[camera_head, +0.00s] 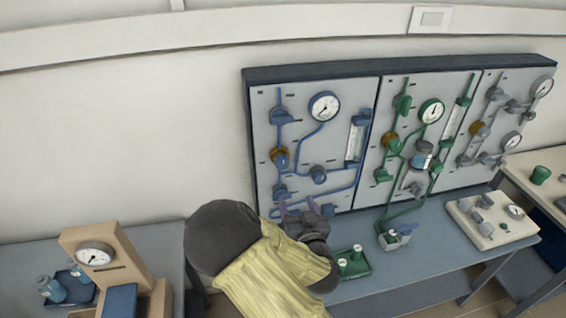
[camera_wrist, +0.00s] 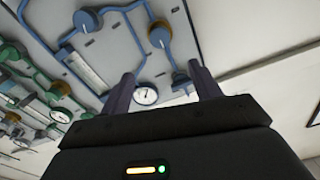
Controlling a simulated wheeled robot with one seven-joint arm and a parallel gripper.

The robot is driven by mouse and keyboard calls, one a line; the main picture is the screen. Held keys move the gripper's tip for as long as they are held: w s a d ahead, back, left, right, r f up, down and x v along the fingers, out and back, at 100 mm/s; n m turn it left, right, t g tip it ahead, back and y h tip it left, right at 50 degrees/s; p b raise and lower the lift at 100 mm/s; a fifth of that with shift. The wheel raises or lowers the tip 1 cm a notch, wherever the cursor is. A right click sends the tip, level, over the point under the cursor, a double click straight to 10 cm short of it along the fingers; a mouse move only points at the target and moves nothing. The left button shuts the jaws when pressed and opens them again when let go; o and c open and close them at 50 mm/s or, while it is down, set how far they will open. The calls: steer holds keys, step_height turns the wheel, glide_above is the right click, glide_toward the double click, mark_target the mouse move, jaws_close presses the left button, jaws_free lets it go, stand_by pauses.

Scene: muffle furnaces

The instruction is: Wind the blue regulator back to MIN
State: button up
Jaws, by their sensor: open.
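The blue regulator (camera_head: 281,160), a blue knob on a brown body, sits on the left panel's blue pipework. It also shows in the wrist view (camera_wrist: 160,36), beyond my fingertips. I cannot read its setting or any MIN mark. My gripper (camera_head: 297,205) is in front of the lower part of the panel, below the regulator and apart from it. In the wrist view its two fingers (camera_wrist: 163,80) stand wide apart with nothing held between them.
The blue line also bears a dial gauge (camera_head: 324,106), a round blue knob (camera_head: 318,174) and a flow tube (camera_head: 354,141). Green and grey panels stand to the right. A green tray (camera_head: 352,262) lies on the bench (camera_head: 440,255) close to my arm.

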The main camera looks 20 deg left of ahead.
mark_target(283, 165)
steer(key=shift+w+a, duration=0.1)
steer(key=p+x, duration=0.6)
steer(key=x, duration=1.1)
steer(key=shift+w, duration=0.15)
steer(key=shift+c, duration=0.2)
steer(key=c, duration=0.9)
